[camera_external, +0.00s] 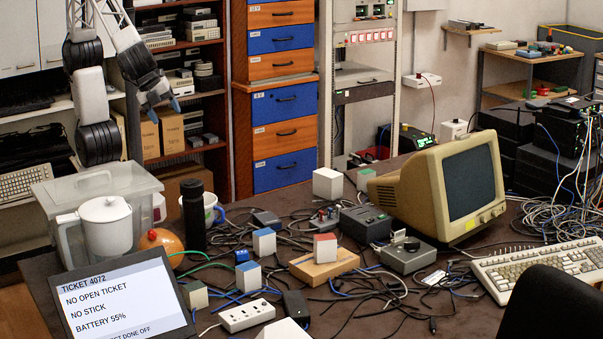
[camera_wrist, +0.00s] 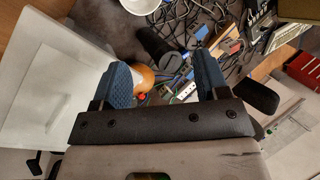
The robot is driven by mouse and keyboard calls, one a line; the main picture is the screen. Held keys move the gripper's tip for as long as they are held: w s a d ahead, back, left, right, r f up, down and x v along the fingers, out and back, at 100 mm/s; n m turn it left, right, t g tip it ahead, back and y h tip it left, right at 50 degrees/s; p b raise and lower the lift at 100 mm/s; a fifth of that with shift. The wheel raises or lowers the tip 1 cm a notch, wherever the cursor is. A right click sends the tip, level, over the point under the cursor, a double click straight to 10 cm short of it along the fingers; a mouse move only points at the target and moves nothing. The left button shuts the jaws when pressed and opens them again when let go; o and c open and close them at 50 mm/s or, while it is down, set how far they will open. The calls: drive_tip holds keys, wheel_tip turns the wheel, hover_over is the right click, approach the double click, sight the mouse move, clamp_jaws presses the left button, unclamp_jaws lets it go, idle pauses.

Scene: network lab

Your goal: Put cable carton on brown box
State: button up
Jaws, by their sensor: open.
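A low light-brown box (camera_external: 316,269) lies among the cables in the middle of the table. A small pale block with a red top (camera_external: 325,248) sits on it. Small blue-and-white blocks (camera_external: 264,242) stand to its left and nearer the front; a pale block with a greenish top (camera_external: 195,295) is by the screen. I cannot tell which block is the cable carton. My gripper (camera_external: 164,109) is open and empty, high above the left back of the table, apart from all blocks. In the wrist view its blue fingers (camera_wrist: 164,82) are spread, with the table far below.
A lidded clear bin (camera_external: 95,190), white jug (camera_external: 106,225), black bottle (camera_external: 194,215) and orange round object (camera_external: 160,243) crowd the left. A beige monitor (camera_external: 445,190) and keyboard (camera_external: 540,265) fill the right. Loose cables cover the middle. A power strip (camera_external: 246,316) lies in front.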

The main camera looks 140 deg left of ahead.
drive_tip(key=s+d+n+h, duration=0.2)
drive_tip(key=s+d, duration=0.2)
drive_tip(key=s, duration=0.5)
drive_tip(key=s+d+n+t+h, duration=0.1)
drive_tip(key=s+d+n+h, duration=0.2)
drive_tip(key=s, duration=0.6)
drive_tip(key=shift+s+d+n, duration=0.25)
drive_tip(key=shift+d+n, duration=0.05)
drive_tip(key=shift+d, duration=0.35)
